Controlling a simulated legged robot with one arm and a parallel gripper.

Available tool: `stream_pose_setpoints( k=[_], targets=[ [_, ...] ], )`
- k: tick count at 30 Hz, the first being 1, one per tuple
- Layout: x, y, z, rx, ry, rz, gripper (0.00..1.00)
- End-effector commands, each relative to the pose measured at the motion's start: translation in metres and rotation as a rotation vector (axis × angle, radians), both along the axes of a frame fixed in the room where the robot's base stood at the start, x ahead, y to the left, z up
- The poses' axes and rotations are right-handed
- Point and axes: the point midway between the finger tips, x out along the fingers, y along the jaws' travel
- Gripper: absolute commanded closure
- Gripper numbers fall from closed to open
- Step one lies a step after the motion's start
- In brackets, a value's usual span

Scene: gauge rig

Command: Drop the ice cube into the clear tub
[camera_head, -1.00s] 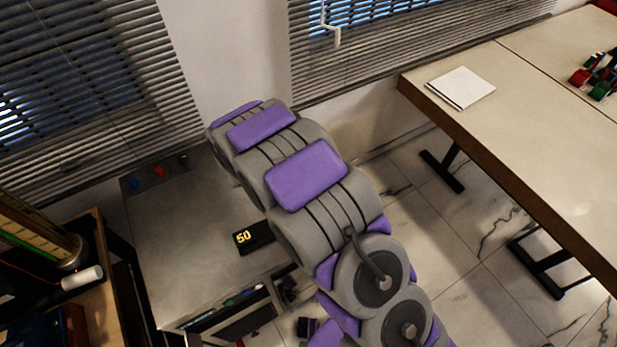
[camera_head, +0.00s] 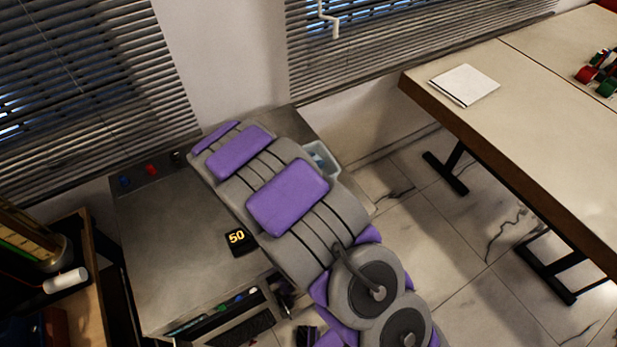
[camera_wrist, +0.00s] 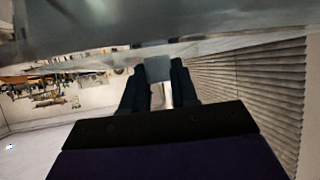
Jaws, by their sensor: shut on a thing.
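My gripper (camera_wrist: 159,88) shows in the wrist view with its two dark fingers on either side of a pale blue-grey block, which looks like the ice cube (camera_wrist: 158,68). The fingers are shut on it. In the head view my arm hides both the gripper and the cube. A pale, see-through container, seemingly the clear tub (camera_head: 322,160), shows partly past the right side of my arm, at the back right of the metal worktop. The rest of the tub is hidden. I cannot tell how far the cube is from it.
The metal worktop (camera_head: 170,255) carries a black display reading 50 (camera_head: 237,238) and blue, red and black knobs at the back. A wooden shelf unit (camera_head: 85,290) stands left. A long table (camera_head: 540,110) with a white pad (camera_head: 465,84) stands right, across open floor.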

Motion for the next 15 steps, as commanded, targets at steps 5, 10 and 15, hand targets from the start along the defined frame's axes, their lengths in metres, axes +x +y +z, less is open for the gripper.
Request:
stream_pose_setpoints(
  k=[5,10,15],
  targets=[
    [-0.0001,0.0013,-0.0001,0.0,0.0,0.001,1.0],
    [0.0,-0.0005,0.0,0.001,0.001,0.002,0.62],
    [-0.0003,-0.0039,0.0003,0.004,0.002,0.003,0.46]
  ],
)
